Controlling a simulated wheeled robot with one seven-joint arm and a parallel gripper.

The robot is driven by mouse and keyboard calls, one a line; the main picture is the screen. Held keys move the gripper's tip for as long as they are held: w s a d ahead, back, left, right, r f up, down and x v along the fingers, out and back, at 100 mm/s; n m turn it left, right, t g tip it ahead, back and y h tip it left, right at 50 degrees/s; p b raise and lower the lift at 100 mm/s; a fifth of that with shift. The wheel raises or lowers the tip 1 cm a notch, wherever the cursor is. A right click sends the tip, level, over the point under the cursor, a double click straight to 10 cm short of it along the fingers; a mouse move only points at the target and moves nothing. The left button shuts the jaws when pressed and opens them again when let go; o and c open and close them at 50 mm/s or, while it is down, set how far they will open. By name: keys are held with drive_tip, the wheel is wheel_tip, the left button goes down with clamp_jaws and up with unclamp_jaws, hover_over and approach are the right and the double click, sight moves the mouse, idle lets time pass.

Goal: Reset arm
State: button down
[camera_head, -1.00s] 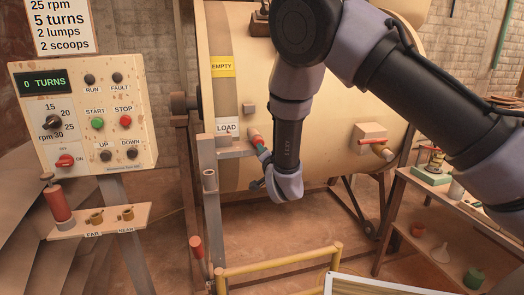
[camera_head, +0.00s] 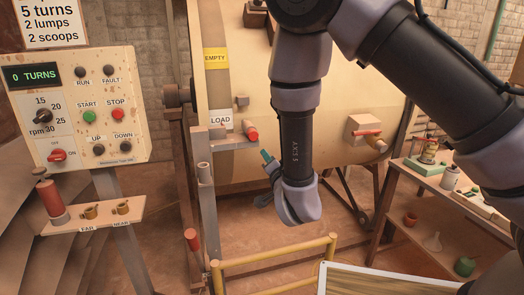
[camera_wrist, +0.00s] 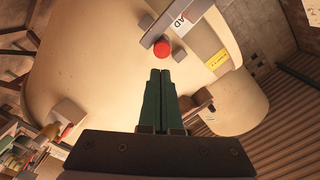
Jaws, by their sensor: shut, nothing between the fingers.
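My gripper (camera_head: 266,157) is in front of the large cream drum (camera_head: 335,115), with its green fingertips pointing up and to the left. In the wrist view the two green fingers (camera_wrist: 160,86) are closed together with nothing between them. A red-ended handle (camera_head: 250,134) by the LOAD label (camera_head: 220,123) is just left of the fingertips and apart from them. In the wrist view its round red end (camera_wrist: 161,48) is beyond the fingertips. My arm reaches in from the upper right and bends down at the middle.
A control panel (camera_head: 128,130) reading 0 TURNS stands at left, with a small shelf (camera_head: 100,225) holding brass cups below. A yellow rail (camera_head: 275,257) crosses in front of the drum. A wooden bench (camera_head: 405,180) with jars and a green tray is at right.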

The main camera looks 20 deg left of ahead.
drive_tip(key=w+d+r+m+g+h, duration=0.25)
drive_tip(key=w+d+r, duration=0.25)
drive_tip(key=d+r, duration=0.45)
drive_tip(key=w+d+r+m+g+h, duration=0.1)
drive_tip(key=w+d+r+m+h, duration=0.15)
drive_tip(key=w+d+r, duration=0.65)
drive_tip(key=s+d+r+n+g, duration=0.1)
drive_tip(key=s+d+r+n, duration=0.1)
drive_tip(key=s+d, duration=0.5)
drive_tip(key=s+d+r+n+g, duration=0.1)
drive_tip(key=s+d+r+g, duration=0.15)
drive_tip(key=s+d, duration=0.4)
drive_tip(key=s+d+r+n+g+h, duration=0.1)
drive_tip(key=s+d+r+n+h, duration=0.1)
drive_tip(key=s+d, duration=0.8)
drive_tip(key=s, duration=0.3)
drive_tip(key=shift+d+r, duration=0.15)
drive_tip(key=shift+r, duration=0.1)
drive_tip(key=shift+s, duration=0.1)
